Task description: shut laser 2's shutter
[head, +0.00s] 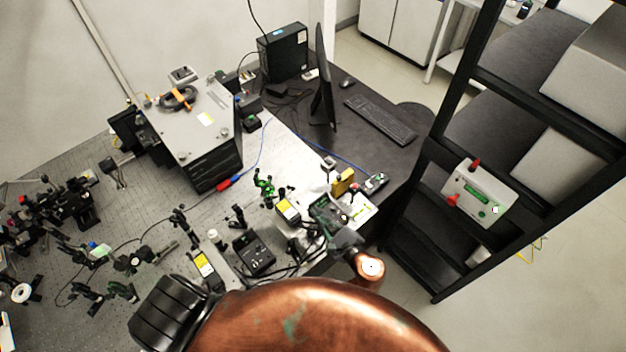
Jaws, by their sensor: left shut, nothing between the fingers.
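Two small black boxes with yellow labels, which look like lasers, are on the bench: one (289,211) right of centre and another (205,264) lower left of it. I cannot read which is laser 2, and I cannot make out a shutter or its position. My left gripper (318,202) is shut and empty, just right of the upper yellow-labelled box, pointing up-left. I cannot tell whether it touches anything. My copper arm hides the bench's near part. My right gripper is not in view.
A black control box (254,252) sits between the labelled boxes, with cables nearby. A gold block (344,182) stands beyond my gripper. Optics mounts crowd the left. A large grey-topped instrument (190,120) stands behind. A black shelf rack (420,190) rises at the right.

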